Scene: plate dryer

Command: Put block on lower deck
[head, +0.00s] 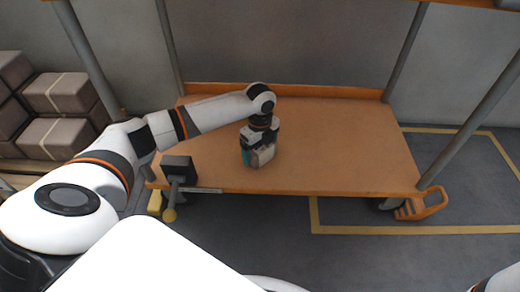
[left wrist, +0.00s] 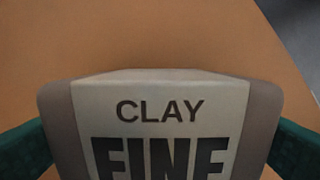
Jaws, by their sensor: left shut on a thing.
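The block (head: 264,155) is a greyish clay block with a pale label; in the left wrist view its label (left wrist: 160,115) reads "CLAY" and "FINE". My left gripper (head: 255,160) points down over the middle of the orange-brown lower deck (head: 340,150) of a cart. Its teal fingers are shut on the block, one on each side in the left wrist view. The block is at or just above the deck surface; I cannot tell whether it touches. My right gripper is not in view.
Grey posts (head: 405,50) rise from the deck's corners, and an upper orange edge (head: 460,3) shows at the top. A dark box-like part (head: 179,168) sits at the deck's front left corner. Grey blocks (head: 60,92) are stacked at left. The deck's right side is clear.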

